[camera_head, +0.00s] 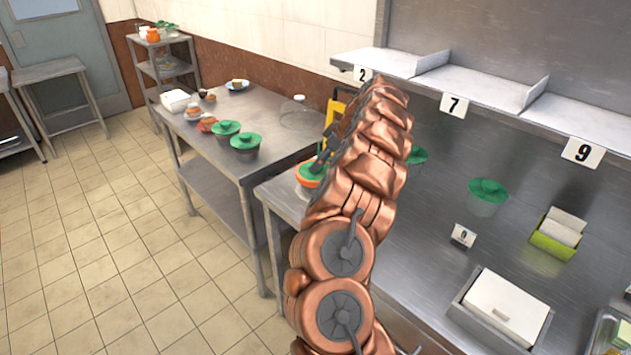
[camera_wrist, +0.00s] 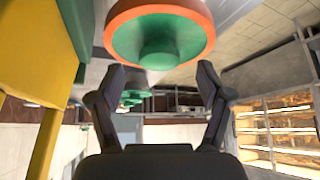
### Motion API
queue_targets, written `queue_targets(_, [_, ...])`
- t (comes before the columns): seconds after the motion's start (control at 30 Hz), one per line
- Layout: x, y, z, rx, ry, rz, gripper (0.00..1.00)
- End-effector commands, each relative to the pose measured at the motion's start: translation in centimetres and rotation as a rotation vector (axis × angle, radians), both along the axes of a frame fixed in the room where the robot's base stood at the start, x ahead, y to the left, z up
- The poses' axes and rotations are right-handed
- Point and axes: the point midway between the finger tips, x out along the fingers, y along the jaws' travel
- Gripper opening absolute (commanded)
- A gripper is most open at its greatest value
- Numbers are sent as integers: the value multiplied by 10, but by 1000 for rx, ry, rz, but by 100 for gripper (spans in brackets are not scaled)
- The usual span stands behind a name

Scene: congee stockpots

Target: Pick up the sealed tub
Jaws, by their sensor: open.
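An orange tub with a green lid (camera_head: 309,178) stands at the left end of the near counter, partly hidden by my arm. In the wrist view an orange-rimmed tub with a round green lid and knob (camera_wrist: 157,35) fills the top centre. My gripper (camera_wrist: 166,82) is open and empty there, its two dark fingers apart just below the tub in the picture. In the head view the gripper is mostly hidden behind my copper arm. Other green-lidded tubs stand on the near counter (camera_head: 488,197) and the left table (camera_head: 245,143). I cannot tell which one is sealed.
A yellow object (camera_head: 338,107) stands close behind the tub and shows large at left in the wrist view (camera_wrist: 42,85). A white-lidded bin (camera_head: 505,305), a green holder (camera_head: 552,240) and a number card (camera_head: 463,235) occupy the right counter. A numbered shelf (camera_head: 490,90) runs above.

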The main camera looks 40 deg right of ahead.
Motion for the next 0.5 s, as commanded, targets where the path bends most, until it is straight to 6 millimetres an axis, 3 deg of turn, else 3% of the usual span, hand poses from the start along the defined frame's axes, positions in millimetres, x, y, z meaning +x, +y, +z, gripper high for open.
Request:
queue_targets(0.23, [14, 5, -22, 1, 0, 1, 78])
queue_targets(0.43, [14, 5, -24, 0, -1, -1, 78])
queue_targets(0.5, [14, 5, -24, 0, -1, -1, 73])
